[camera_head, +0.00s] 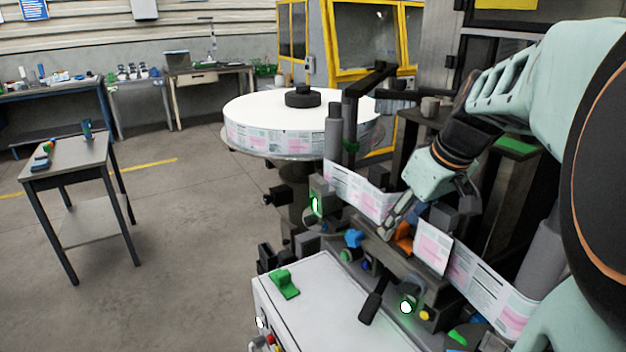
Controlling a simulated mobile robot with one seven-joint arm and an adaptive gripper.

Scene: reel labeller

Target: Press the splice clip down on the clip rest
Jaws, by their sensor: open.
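My gripper (398,222) points down and left at the label web in the middle of the labeller. It is open. A small orange piece (404,238) sits right beside its fingers, partly hidden by them; I cannot tell whether they touch. A green clip-like piece (284,284) lies on the white cabinet top, and a blue piece (354,238) sits on the machine left of my gripper. I cannot tell for certain which of these is the splice clip, or which part is the clip rest. The printed label web (360,192) shows a gap around my gripper, with another length (485,283) to the right.
A large white label reel (300,110) stands behind and left. The white cabinet (325,300) is in front, with a black lever (373,298) at its right edge. A small side table (70,160) stands at left, with open floor between. Dark posts (350,115) rise near my arm.

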